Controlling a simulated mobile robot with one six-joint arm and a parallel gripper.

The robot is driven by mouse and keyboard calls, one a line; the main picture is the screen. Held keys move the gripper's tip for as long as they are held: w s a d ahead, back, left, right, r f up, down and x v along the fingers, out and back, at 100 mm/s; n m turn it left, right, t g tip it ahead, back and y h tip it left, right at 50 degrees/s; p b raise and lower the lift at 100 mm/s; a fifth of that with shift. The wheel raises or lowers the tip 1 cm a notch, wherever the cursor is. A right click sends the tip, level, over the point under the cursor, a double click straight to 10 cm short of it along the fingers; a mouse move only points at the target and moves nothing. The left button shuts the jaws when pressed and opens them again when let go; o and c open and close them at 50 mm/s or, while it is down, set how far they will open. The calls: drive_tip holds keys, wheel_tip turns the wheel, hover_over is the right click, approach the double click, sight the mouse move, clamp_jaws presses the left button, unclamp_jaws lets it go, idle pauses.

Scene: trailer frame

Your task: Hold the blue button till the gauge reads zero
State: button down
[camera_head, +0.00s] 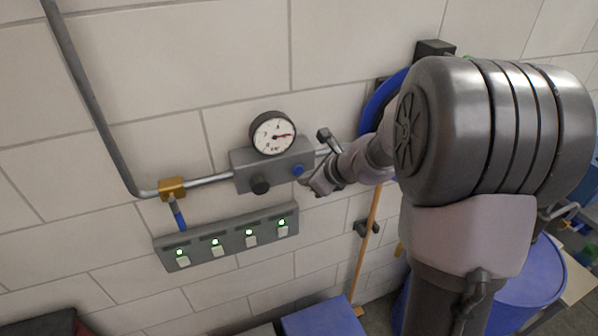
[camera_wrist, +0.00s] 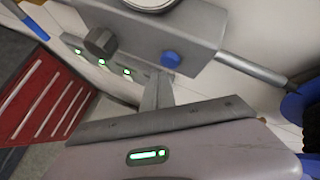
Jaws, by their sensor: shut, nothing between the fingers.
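The blue button (camera_head: 297,170) is on the right end of the front of a grey box (camera_head: 242,177) on the wall. It also shows in the wrist view (camera_wrist: 171,59). The round gauge (camera_head: 272,133) sits on top of the box, its red needle pointing right. Its numbers are too small to read. In the wrist view only the gauge's lower rim (camera_wrist: 150,4) shows. My gripper (camera_head: 308,187) is shut and empty, just below and right of the button. In the wrist view its fingertips (camera_wrist: 163,80) lie just below the button; I cannot tell whether they touch it.
A black knob (camera_head: 260,185) is left of the button. A panel (camera_head: 205,247) with several green-lit switches hangs below. A pipe with a brass valve (camera_head: 172,188) and blue lever (camera_head: 179,217) runs left. A blue hose reel (camera_head: 380,105) and broomstick (camera_head: 367,240) are right. A red drawer cabinet (camera_wrist: 45,95) stands left.

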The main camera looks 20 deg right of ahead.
drive_tip(key=shift+w, duration=0.1)
drive_tip(key=shift+w, duration=0.35)
drive_tip(key=shift+w, duration=0.5)
idle(1.8)
idle(0.9)
drive_tip(key=shift+s+b, duration=0.3)
drive_tip(key=shift+s, duration=0.65)
drive_tip(key=shift+s+b, duration=0.8)
drive_tip(key=shift+s, duration=1.7)
